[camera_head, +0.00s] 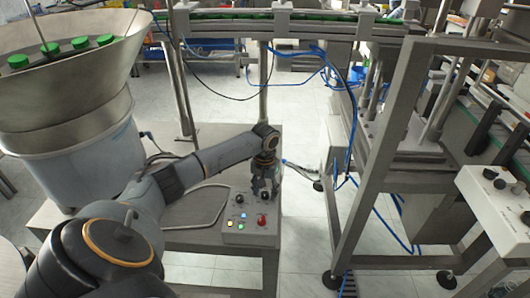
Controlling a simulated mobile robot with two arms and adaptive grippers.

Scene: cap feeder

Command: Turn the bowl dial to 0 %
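A grey control box (251,233) sits on the near end of the metal table. On its top are a red knob (262,220), small green and yellow lights and dark dials; one dark dial (240,198) shows left of my gripper. The labels are too small to read, so I cannot tell which dial is the bowl dial or its setting. My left gripper (264,193) points down at the box's back right part, its fingertips close to the top and hiding part of it. I cannot tell whether it touches a dial or how far its fingers are apart. My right gripper is out of view.
A large metal feeder bowl (70,85) with green caps stands at the left. A metal frame (390,140) with blue hoses is at the right. Another control panel (500,205) is at the right edge. A conveyor (270,28) with green caps runs along the back.

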